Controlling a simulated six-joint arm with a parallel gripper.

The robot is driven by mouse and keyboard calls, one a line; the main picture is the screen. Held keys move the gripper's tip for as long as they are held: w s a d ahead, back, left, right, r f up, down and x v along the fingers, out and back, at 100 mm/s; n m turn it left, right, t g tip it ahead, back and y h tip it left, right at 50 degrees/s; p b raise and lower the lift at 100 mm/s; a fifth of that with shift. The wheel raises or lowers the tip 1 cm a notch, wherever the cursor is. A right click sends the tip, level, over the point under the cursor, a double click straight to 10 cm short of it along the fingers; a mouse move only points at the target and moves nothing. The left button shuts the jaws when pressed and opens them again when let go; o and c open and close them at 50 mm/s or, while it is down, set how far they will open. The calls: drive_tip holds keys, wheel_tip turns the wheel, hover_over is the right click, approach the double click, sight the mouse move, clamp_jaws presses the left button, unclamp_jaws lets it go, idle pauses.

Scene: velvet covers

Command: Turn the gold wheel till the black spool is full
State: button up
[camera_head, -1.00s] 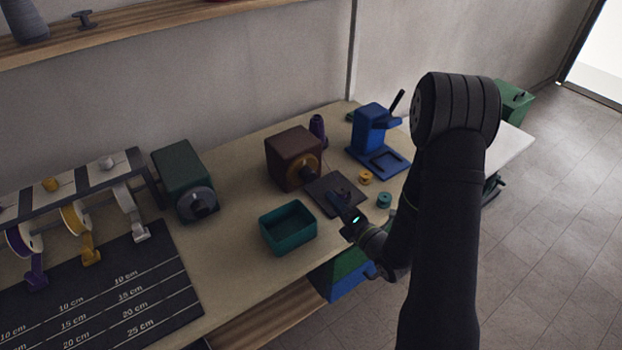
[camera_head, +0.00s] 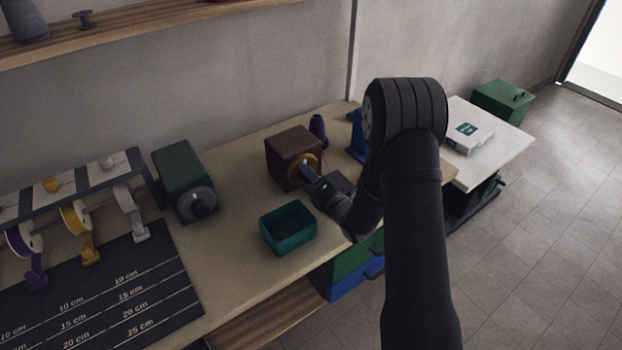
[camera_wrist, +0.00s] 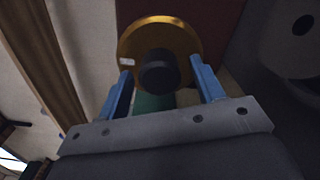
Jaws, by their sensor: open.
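The gold wheel (camera_head: 298,170) is on the front of a dark brown box (camera_head: 288,150) on the bench. In the wrist view the gold wheel (camera_wrist: 140,40) fills the upper middle, with a small pale mark on its left side. A black cylinder (camera_wrist: 158,72) stands out from the wheel's centre; I cannot tell whether this is the black spool or a hub, and no thread shows on it. My gripper (camera_head: 311,174) is at the wheel's face. In the wrist view my gripper (camera_wrist: 160,75) is open, with its blue fingers on either side of the cylinder, with gaps.
A teal bin (camera_head: 265,234) stands in front of the brown box. A green box with a grey wheel (camera_head: 180,165) is to the left. Bare bench lies left of the bin.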

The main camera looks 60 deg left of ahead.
drive_tip(key=c, duration=1)
drive_tip(key=shift+o, duration=0.2)
drive_tip(key=shift+m, duration=0.3)
drive_tip(key=m, duration=0.4)
drive_tip(key=shift+m, duration=3)
drive_tip(key=o, duration=1)
drive_tip(key=shift+c, duration=0.2)
